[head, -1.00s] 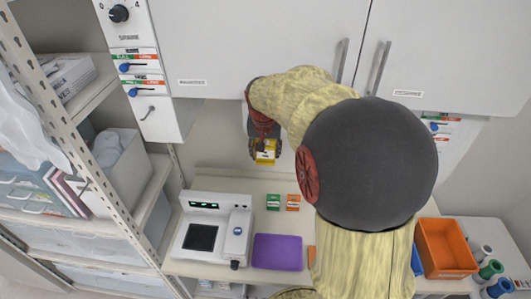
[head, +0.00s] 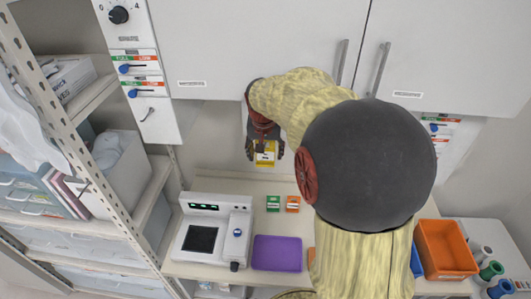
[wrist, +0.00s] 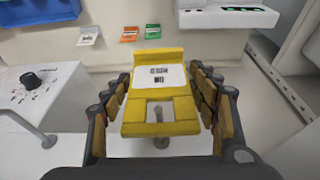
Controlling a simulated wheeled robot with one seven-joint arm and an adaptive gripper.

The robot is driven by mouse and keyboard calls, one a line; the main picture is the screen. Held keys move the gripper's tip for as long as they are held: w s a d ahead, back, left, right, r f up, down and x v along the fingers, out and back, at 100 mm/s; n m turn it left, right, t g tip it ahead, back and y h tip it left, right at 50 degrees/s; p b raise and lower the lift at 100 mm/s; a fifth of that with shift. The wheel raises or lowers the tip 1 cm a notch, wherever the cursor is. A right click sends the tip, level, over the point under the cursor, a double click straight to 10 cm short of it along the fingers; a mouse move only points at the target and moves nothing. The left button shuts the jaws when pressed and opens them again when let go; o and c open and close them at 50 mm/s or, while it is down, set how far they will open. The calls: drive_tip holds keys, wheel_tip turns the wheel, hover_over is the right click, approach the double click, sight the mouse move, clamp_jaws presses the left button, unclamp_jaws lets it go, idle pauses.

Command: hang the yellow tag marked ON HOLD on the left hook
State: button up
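The yellow tag (wrist: 160,127) with a white label is between my gripper's fingers in the wrist view. Its small print is too small to read surely. A grey hook (wrist: 161,142) shows through the tag's opening and just past its edge, so the tag appears to be around it. My gripper (wrist: 165,105) has its fingers spread, one on each side of the tag, with narrow gaps. In the head view the tag (head: 265,154) shows between the parted fingers in front of the wall under the cabinets; my arm hides much nearby.
Green (head: 273,203) and orange (head: 293,203) tags lie on the counter. A white device (head: 205,240), purple tray (head: 277,253) and orange bin (head: 445,248) stand there too. Cabinets (head: 250,45) hang above.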

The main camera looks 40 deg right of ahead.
drive_tip(key=shift+o, duration=0.5)
drive_tip(key=shift+r, duration=0.1)
drive_tip(key=shift+r, duration=0.35)
drive_tip(key=v, duration=1.1)
drive_tip(key=shift+s+a, duration=0.1)
